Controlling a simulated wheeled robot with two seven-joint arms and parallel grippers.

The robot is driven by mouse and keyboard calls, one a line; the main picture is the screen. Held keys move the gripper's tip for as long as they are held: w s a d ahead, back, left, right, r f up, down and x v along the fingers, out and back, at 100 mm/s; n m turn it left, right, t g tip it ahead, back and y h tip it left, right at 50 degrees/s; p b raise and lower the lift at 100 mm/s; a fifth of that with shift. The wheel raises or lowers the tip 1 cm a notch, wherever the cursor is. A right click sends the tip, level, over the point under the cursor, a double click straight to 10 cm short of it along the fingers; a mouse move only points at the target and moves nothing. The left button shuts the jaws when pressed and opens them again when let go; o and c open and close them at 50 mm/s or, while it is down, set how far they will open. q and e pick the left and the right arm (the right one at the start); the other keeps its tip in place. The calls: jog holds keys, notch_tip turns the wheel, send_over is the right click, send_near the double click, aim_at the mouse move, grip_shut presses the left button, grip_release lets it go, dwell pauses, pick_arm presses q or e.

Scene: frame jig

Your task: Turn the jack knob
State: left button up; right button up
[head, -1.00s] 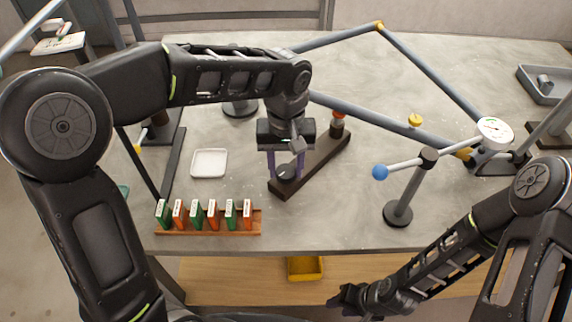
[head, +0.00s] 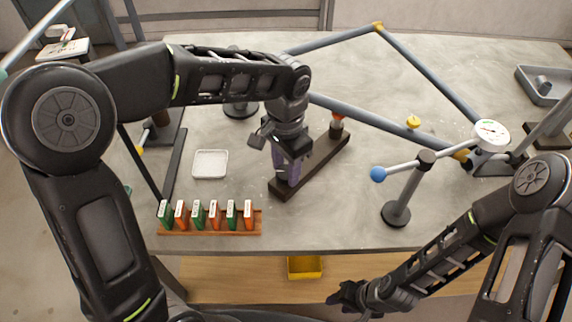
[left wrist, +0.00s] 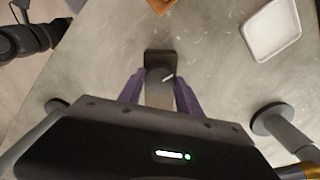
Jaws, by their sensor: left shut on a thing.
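The jack knob (left wrist: 158,75) is a dark round knob with a white mark, on one end of a dark bar. The bar (head: 323,157) lies on the table, and its end also shows in the left wrist view (left wrist: 160,56). My left gripper (head: 289,172) points down over this end, its purple fingers shut on the knob, one on each side. In the head view the gripper and fingers mostly hide the knob. My right gripper (head: 348,297) is dark and hangs before the table's front edge, away from the knob; its jaws are too unclear to judge.
A frame of grey tubes (head: 360,112) with a dial gauge (head: 490,133) spans the back and right. A blue-ended lever on a stand (head: 397,212) is right of the bar. A white tray (head: 210,164) and a rack of green and orange blocks (head: 210,229) are left.

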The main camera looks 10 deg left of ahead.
aim_at(286, 172)
pick_arm(q)
jog(key=m+p, duration=0.1)
jog(key=m, duration=0.4)
jog(key=shift+m, duration=0.3)
dwell(0.4)
jog(key=o, duration=1.4)
jog(key=shift+c, duration=0.2)
jog(key=shift+r, duration=0.1)
notch_tip(286, 172, up, 8)
jog(key=shift+f, duration=0.15)
jog(key=shift+f, duration=0.1)
